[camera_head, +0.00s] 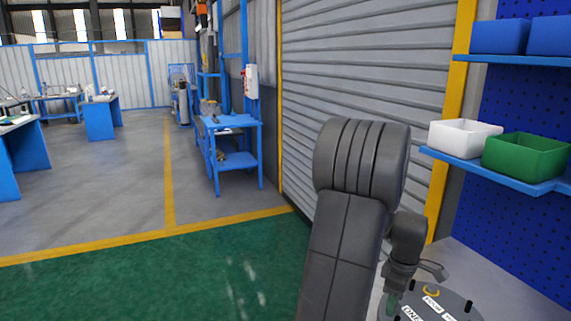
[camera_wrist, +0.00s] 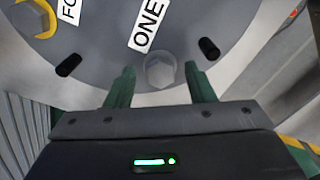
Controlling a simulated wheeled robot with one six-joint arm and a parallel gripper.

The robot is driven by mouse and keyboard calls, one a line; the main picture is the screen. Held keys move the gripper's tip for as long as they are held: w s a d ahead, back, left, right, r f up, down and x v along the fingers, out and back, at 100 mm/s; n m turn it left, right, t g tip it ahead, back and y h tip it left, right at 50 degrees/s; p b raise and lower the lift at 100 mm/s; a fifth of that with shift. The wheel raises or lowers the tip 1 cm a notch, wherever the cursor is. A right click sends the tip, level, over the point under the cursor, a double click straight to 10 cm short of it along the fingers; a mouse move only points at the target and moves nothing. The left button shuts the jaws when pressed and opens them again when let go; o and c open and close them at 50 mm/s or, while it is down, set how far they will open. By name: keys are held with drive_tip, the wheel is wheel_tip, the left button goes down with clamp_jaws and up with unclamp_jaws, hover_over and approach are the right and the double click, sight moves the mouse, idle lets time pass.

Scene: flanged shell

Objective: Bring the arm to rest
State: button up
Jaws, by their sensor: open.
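My arm stands bent in the camera_head view, its dark grey links in front of the shutter. My gripper (camera_wrist: 160,88) is open in the camera_wrist view, with two green fingers apart. A grey bolt head (camera_wrist: 160,70) on the flanged shell (camera_wrist: 110,70) shows between the fingertips; I cannot tell whether the fingers touch anything. The shell is a round grey piece with white labels, one reading "ONE". In the camera_head view the shell (camera_head: 455,306) lies at the lower right, partly hidden by my arm. My gripper (camera_head: 393,300) there points down at its left side.
A grey bench top (camera_head: 500,272) lies around the shell. A blue shelf with a white bin (camera_head: 462,138) and a green bin (camera_head: 525,155) is at the right. A roller shutter (camera_head: 350,70) stands behind my arm. The green floor (camera_head: 200,280) at the left is clear.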

wheel_tip(320, 180, up, 14)
wheel_tip(320, 180, down, 14)
drive_tip(key=shift+f, duration=0.2)
drive_tip(key=shift+r, duration=0.15)
drive_tip(key=m, duration=1)
drive_tip(key=shift+m, duration=0.3)
drive_tip(key=m, duration=0.5)
drive_tip(key=shift+m, duration=0.3)
drive_tip(key=m, duration=0.5)
drive_tip(key=shift+b, duration=0.3)
drive_tip(key=shift+r, duration=0.1)
